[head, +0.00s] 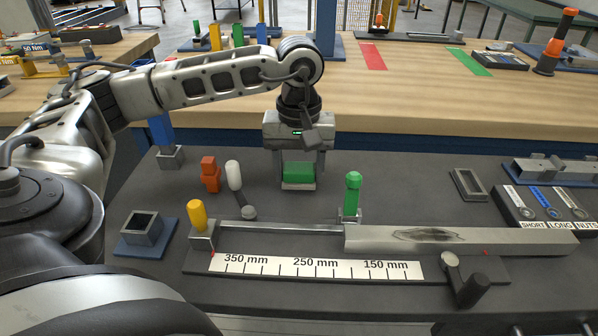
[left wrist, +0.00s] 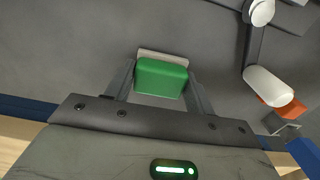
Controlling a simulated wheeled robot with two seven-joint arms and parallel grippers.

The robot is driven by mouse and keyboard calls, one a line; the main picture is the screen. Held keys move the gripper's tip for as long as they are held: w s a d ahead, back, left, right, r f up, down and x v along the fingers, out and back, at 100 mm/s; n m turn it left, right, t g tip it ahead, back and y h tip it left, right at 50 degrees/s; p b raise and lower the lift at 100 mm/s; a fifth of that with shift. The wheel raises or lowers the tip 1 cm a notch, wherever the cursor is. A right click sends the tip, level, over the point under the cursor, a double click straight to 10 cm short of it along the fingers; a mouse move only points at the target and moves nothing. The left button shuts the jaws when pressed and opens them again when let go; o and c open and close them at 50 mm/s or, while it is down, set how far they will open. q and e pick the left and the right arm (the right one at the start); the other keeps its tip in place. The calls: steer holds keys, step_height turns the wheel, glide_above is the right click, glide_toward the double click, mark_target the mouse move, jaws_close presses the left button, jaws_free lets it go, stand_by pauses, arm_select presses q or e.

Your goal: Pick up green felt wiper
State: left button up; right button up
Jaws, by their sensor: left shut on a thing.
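The green felt wiper (head: 299,172) is a green block with a pale grey felt layer along its lower side. My left gripper (head: 299,178) points down and is shut on it, with one finger on each side. In the left wrist view the wiper (left wrist: 161,78) sits between the two fingers (left wrist: 160,88), its pale edge facing away from the gripper body. I cannot tell whether the wiper touches the dark grey bench top or is just above it. My right gripper is not in view.
A measuring fixture with a scale plate (head: 315,267) and a long metal bar (head: 460,240) lies in front. A green-handled post (head: 352,193) stands right of the wiper. A white-handled lever (head: 234,176) and orange piece (head: 210,174) stand left. A wooden bench (head: 420,100) is behind.

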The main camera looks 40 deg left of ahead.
arm_select(q)
steer(key=s+d+r, duration=0.9)
steer(key=d+r, duration=0.1)
steer(key=r, duration=0.1)
steer(key=shift+s+d+r, duration=0.2)
steer(key=shift+s+r, duration=0.05)
steer(key=shift+r, duration=0.1)
